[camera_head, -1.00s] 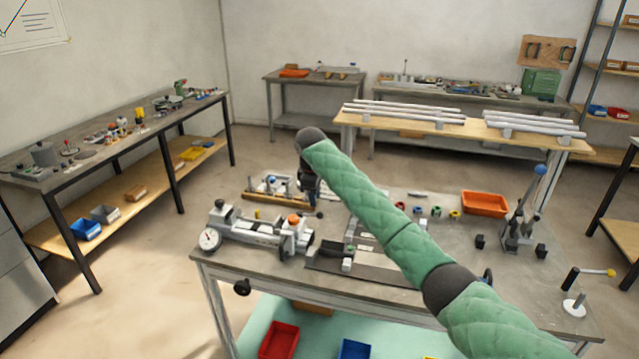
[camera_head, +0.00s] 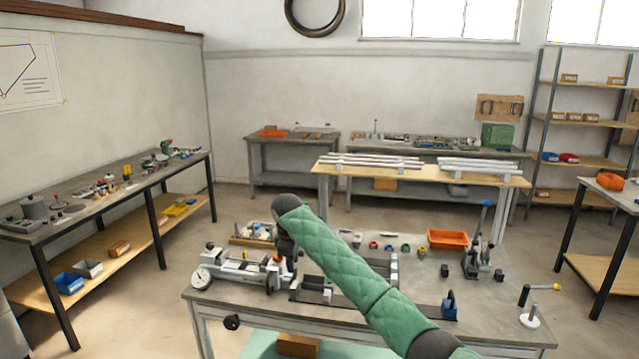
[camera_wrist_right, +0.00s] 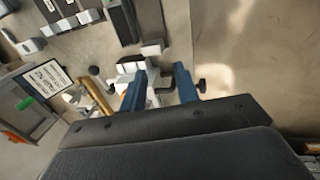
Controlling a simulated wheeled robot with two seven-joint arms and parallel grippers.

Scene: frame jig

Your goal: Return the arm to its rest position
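My right arm in its green quilted sleeve reaches from the lower right over the workbench (camera_head: 440,335) in the head view. Its dark gripper (camera_head: 287,247) points down above the bench, near the right end of a clamping fixture (camera_head: 240,270) with a dial gauge (camera_head: 201,277). In the right wrist view the two blue fingers (camera_wrist_right: 160,80) stand apart. Pale fixture parts show between and beyond them, and I see nothing gripped. The fingertips are hidden in the head view. My left arm is not in view.
An orange bin (camera_head: 448,238), small coloured parts and a lever press (camera_head: 480,250) stand on the bench's right side. A crank handle (camera_head: 530,318) is at its right front. A table with metal bars (camera_head: 375,162) stands behind. Open floor lies left of the bench.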

